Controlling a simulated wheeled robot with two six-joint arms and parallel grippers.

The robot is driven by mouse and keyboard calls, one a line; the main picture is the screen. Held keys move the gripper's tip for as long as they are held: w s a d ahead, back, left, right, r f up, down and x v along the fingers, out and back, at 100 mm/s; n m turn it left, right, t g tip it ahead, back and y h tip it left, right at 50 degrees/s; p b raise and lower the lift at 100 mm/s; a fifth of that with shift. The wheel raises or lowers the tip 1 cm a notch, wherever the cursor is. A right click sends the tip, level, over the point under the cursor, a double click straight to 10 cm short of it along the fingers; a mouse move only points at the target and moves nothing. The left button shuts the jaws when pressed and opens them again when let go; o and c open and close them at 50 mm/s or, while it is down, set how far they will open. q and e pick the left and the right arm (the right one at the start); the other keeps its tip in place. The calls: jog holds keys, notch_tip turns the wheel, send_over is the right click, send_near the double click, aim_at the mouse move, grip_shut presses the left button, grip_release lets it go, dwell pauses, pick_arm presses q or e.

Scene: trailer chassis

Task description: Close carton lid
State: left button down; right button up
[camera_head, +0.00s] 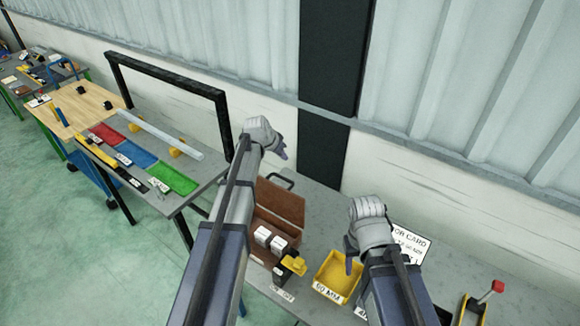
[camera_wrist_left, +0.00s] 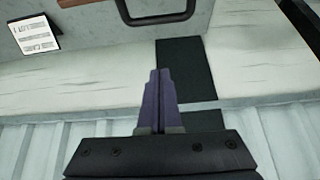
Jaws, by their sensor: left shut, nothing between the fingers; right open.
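A brown carton (camera_head: 263,222) stands on the grey bench, with white blocks inside it. Its brown lid (camera_head: 281,200) is open, raised at the back toward the wall. A black handle loop (camera_head: 283,178) shows behind the lid; it also shows at the top of the left wrist view (camera_wrist_left: 158,19). My left gripper (camera_head: 284,155) is above and behind the lid, near the wall. Its fingers (camera_wrist_left: 158,75) are shut and empty, apart from the handle. My right gripper (camera_head: 349,264) is open above a yellow bin. My left arm hides the carton's left part.
The yellow bin (camera_head: 331,289) and a black and yellow item (camera_head: 290,268) stand at the carton's right front. A job card (camera_head: 411,243) leans behind my right gripper. The corrugated wall (camera_head: 470,80) closes off the back. A neighbouring table (camera_head: 205,168) stands left.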

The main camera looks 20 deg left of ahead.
aim_at(283, 178)
pick_arm(q)
jog(key=shift+f, duration=0.15)
jog(key=b+x, duration=0.9)
jog(key=x, duration=0.1)
jog(key=s, duration=0.1)
jog(key=s+a, duration=0.1)
jog(key=s, duration=0.2)
jog(key=shift+a+f, duration=0.2)
jog(key=shift+f, duration=0.05)
jog(key=shift+w, duration=0.1)
jog(key=shift+s+a+t+b, duration=0.15)
jog(key=shift+s+t+b, duration=0.2)
jog(key=shift+s, duration=0.15)
